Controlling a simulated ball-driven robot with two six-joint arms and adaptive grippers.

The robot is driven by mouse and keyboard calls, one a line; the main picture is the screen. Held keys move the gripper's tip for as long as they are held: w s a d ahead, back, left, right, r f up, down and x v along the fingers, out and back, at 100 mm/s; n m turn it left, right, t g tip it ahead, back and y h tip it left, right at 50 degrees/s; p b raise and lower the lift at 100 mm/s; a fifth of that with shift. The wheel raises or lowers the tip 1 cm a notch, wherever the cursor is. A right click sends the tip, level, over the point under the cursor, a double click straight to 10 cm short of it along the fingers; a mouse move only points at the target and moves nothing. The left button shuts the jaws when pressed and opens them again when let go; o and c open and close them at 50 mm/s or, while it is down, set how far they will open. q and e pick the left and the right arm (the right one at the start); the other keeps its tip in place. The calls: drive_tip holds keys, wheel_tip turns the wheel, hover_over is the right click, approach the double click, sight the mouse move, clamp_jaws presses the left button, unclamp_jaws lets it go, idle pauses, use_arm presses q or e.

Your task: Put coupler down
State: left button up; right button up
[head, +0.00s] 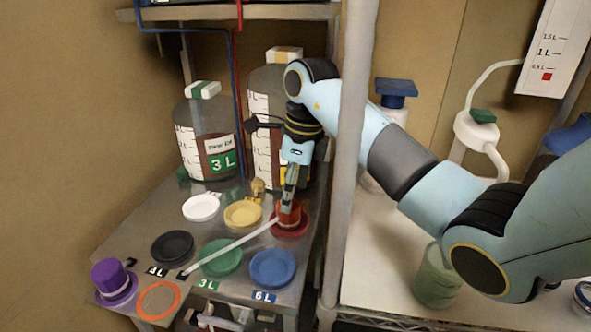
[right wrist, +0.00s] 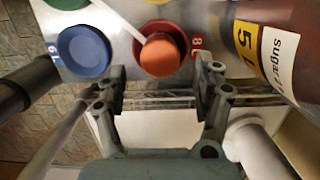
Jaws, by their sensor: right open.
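The coupler seems to be the orange-red cylinder (head: 289,213) standing in the red dish (head: 304,231). In the right wrist view its orange top (right wrist: 160,55) sits in the red dish (right wrist: 138,50), with a white tube beside it. My right gripper (head: 289,198) is directly above the coupler. In the right wrist view its fingers (right wrist: 161,72) are apart, with a gap to either side of the orange top, and hold nothing. In the head view, the gripper partly hides the coupler's top. My left gripper is not in view.
White, yellow, black, green and blue dishes (head: 272,268) surround the red one. A purple piece (head: 112,280) and an orange ring (head: 158,300) are at the front left. A white tube (head: 235,245) crosses the table. Large jugs (head: 204,135) stand behind, and a grey post (head: 350,150) is close on the right.

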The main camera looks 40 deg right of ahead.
sight(298, 206)
wheel_tip(298, 206, up, 7)
drive_tip(key=shift+s+d+f+b, duration=0.15)
drive_tip(key=shift+s+d+b, duration=0.15)
drive_tip(key=shift+s+b, duration=0.15)
idle(0.3)
